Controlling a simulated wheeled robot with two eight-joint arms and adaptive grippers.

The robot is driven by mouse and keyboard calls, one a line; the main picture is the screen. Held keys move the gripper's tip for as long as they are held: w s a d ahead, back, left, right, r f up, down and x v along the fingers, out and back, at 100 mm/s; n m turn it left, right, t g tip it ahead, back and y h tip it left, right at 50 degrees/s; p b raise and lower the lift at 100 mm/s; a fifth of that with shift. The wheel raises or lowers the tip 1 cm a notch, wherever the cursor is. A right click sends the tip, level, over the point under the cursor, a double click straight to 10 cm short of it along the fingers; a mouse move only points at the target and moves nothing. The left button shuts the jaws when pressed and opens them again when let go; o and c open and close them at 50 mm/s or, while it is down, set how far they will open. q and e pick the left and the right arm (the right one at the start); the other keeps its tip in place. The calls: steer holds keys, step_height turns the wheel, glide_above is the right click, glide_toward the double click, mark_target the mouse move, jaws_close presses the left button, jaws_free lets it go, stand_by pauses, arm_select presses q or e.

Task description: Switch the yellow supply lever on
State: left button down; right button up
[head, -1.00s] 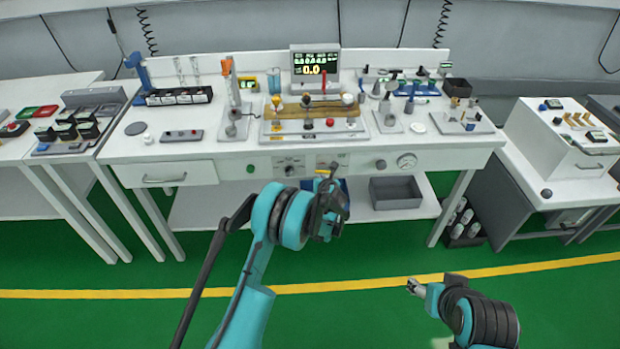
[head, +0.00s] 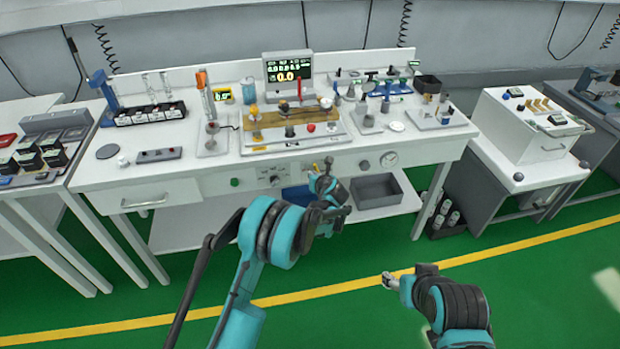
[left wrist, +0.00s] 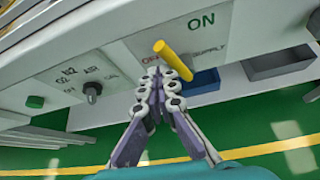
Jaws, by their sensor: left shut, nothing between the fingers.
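The yellow supply lever (left wrist: 174,61) sits on the white front panel of the workbench. In the left wrist view it slants from upper left to lower right, between the ON label (left wrist: 201,20) and a partly covered label with red letters. It is a small yellow spot in the head view (head: 314,168). My left gripper (left wrist: 160,77) is shut and empty, its fingertips just left of and below the lever; I cannot tell whether they touch it. It also shows in the head view (head: 324,168). My right gripper (head: 389,281) hangs low over the floor, away from the bench; its jaws are too small to judge.
A gas selector knob (left wrist: 92,88) is on the panel left of the lever. A blue bin (left wrist: 203,82) and a grey bin (head: 377,190) are on the shelf below. A gauge (head: 389,159) is to the right. Equipment crowds the bench top; the green floor in front is open.

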arm_select(q)
steer(key=shift+r+p, duration=0.35)
steer(key=shift+r, duration=0.45)
arm_select(e)
steer(key=shift+r, duration=0.35)
arm_select(q)
steer(key=shift+a+f, duration=0.1)
